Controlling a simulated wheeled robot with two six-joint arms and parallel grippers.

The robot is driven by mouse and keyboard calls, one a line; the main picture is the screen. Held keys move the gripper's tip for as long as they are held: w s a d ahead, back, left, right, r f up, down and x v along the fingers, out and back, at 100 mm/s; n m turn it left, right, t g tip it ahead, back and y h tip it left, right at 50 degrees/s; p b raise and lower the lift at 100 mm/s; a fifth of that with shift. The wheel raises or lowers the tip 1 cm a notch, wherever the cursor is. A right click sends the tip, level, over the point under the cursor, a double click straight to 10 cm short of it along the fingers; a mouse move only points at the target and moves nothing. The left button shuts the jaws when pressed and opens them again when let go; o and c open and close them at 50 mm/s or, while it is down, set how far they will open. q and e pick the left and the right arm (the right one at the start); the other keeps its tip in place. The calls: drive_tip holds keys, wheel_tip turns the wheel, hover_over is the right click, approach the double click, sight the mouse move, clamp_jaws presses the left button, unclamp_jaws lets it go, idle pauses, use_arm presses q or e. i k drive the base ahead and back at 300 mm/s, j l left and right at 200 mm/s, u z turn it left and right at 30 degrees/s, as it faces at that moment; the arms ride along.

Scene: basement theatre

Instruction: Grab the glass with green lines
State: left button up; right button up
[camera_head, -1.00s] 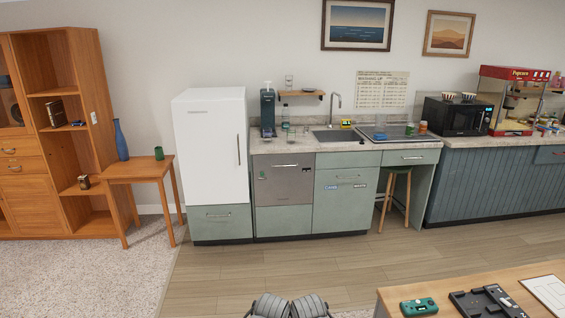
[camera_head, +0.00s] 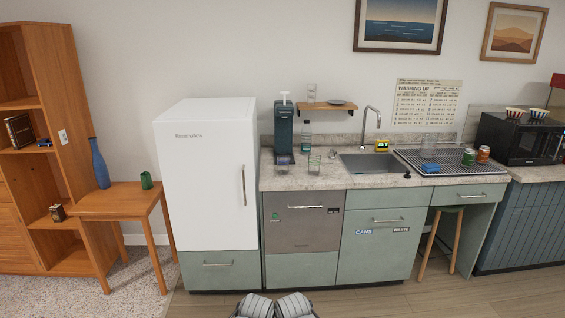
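A small clear glass (camera_head: 314,164) with a greenish tint stands on the counter, left of the sink. It looks like the one with green lines, but the lines are too small to be sure of. A second clear glass (camera_head: 283,167) stands to its left, in front of the dark dispenser. Another clear glass (camera_head: 311,93) stands on the wall shelf, its pattern unclear. Neither gripper can be made out; only two grey ribbed parts, apparently mine, show at the bottom edge, well short of the counter.
A dark dispenser (camera_head: 283,130) and a clear bottle (camera_head: 306,138) stand behind the glasses. The sink (camera_head: 368,163) and drying rack (camera_head: 455,163) are to the right. A white fridge (camera_head: 205,180) stands left. The wood floor (camera_head: 390,302) before the cabinets looks clear.

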sight(314, 160)
drive_tip(key=i+z, duration=0.1)
drive_tip(key=i, duration=0.5)
drive_tip(key=i+j, duration=0.1)
drive_tip(key=i, duration=0.5)
drive_tip(key=i+j+z, duration=0.15)
drive_tip(key=i, duration=0.45)
